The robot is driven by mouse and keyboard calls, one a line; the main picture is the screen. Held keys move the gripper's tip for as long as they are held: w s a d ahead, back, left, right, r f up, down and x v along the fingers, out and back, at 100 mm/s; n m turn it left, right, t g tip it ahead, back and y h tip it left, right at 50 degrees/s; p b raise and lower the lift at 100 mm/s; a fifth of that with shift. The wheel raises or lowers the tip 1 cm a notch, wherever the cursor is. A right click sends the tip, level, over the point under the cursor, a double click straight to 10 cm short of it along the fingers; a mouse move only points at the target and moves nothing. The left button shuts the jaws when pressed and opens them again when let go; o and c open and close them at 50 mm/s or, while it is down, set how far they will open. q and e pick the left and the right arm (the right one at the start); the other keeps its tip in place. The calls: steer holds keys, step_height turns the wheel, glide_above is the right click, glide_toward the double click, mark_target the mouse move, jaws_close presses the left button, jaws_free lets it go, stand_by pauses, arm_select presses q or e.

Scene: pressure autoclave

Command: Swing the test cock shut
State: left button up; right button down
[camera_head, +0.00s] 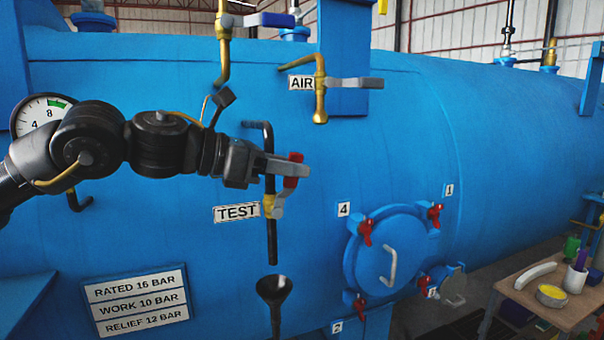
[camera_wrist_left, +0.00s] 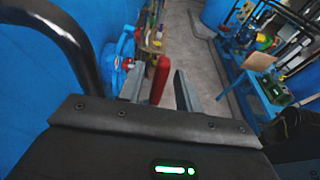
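The test cock (camera_head: 269,206) is a brass valve on a dark vertical pipe, beside the TEST label (camera_head: 237,212). Its lever has a red handle (camera_head: 290,182) that points up, roughly in line with the pipe. My left gripper (camera_head: 298,169) reaches in from the left, its fingers around the red handle. In the left wrist view the red handle (camera_wrist_left: 160,80) stands between the two fingers, with a narrow gap showing on each side. The gripper looks open, not clamped. A dark funnel (camera_head: 274,290) is below the pipe's outlet. My right gripper is not in view.
The AIR cock (camera_head: 320,88) with a grey lever is above right. A round hatch (camera_head: 392,255) with red-handled clamps is lower right. A pressure gauge (camera_head: 42,113) is behind my left arm. A table (camera_head: 545,300) with items stands at far right.

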arm_select(q)
steer(key=b+v, duration=0.1)
steer(key=v, duration=0.7)
steer(key=shift+b, duration=0.35)
